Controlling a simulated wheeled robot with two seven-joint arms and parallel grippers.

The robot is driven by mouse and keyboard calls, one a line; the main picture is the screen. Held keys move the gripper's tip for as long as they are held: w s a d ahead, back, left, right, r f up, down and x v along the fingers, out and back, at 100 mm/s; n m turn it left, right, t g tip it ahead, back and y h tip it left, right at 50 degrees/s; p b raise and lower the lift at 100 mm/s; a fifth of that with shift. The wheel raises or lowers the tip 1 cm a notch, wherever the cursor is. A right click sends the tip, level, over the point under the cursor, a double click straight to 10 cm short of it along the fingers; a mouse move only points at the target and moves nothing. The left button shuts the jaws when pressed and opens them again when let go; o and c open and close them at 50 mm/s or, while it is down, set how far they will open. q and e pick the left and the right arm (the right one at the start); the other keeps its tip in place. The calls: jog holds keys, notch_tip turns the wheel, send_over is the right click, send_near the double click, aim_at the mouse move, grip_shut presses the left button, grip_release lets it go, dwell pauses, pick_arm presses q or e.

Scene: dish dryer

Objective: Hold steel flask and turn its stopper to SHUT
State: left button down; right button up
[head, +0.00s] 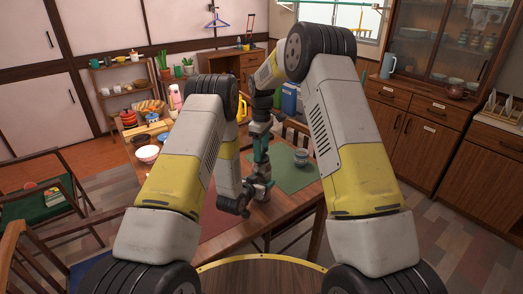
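My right gripper (260,172) points down over the middle of the table, at the end of the teal and grey wrist. My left gripper (248,196) is just below it, and the two overlap in the head view. I cannot make out the fingers of either gripper, or whether they are open or shut. I cannot make out the steel flask or its stopper; they may be hidden behind my arms and grippers.
A brown table (289,212) carries a green mat (291,181) with a grey patterned cup (301,157). A white bowl (147,153) and a pink flask (175,97) are left of my arms. Chairs stand left. A blue container (291,101) is behind; cabinets (420,140) stand right.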

jog(key=shift+c, duration=1.1)
jog(key=shift+m, duration=0.4)
jog(key=m, duration=0.4)
jog(key=shift+m, duration=0.3)
jog(key=m, duration=0.6)
jog(key=shift+w, duration=0.1)
jog(key=m, duration=0.6)
jog(key=shift+m, duration=0.4)
jog(key=m, duration=0.5)
jog(key=shift+m, duration=0.4)
